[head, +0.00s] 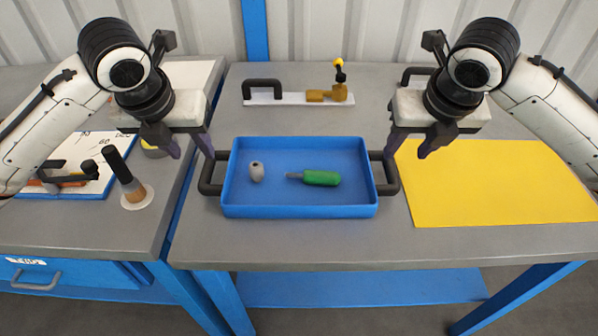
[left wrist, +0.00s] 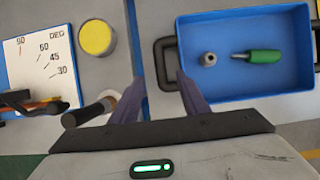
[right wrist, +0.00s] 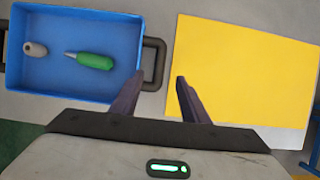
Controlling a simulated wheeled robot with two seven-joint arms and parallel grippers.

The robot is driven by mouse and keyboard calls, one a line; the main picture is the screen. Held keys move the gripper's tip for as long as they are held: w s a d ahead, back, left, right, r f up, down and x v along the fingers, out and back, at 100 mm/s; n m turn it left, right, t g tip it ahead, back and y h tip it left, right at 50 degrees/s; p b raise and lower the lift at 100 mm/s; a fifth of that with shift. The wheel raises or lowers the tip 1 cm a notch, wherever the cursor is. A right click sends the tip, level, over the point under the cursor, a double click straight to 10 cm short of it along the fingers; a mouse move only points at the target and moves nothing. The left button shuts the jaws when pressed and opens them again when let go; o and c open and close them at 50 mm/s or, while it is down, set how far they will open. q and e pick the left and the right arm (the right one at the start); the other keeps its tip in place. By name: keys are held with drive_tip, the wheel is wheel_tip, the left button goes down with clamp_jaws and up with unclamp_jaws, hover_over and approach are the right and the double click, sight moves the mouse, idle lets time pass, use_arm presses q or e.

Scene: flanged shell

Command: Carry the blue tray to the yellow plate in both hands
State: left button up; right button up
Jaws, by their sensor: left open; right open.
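The blue tray (head: 300,208) sits on the grey table with a black handle at each end. A small grey fitting (head: 257,171) and a green-handled tool (head: 320,178) lie in it. The yellow plate (head: 500,185) lies flat to the right of the tray. My left gripper (head: 192,153) is open and empty, above and beside the left handle (head: 212,174); its fingers also show in the left wrist view (left wrist: 162,90). My right gripper (head: 407,154) is open and empty, near the right handle (head: 386,173), between tray and plate; its fingers also show in the right wrist view (right wrist: 158,90).
A white strip (head: 290,99) with a black handle and brass part lies behind the tray. A gap separates the two tables. The front strip is clear.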

sight(206, 167)
use_arm(q)
drive_tip(key=x, duration=1)
drive_tip(key=shift+w+f, duration=0.1)
drive_tip(key=shift+f, duration=0.15)
use_arm(e)
drive_tip(key=x, duration=1)
drive_tip(key=shift+w+f, duration=0.1)
drive_tip(key=shift+f, duration=0.15)
use_arm(q)
clamp_jaws()
use_arm(e)
clamp_jaws()
use_arm(q)
drive_tip(key=shift+r, duration=0.1)
use_arm(e)
drive_tip(key=shift+r, duration=0.1)
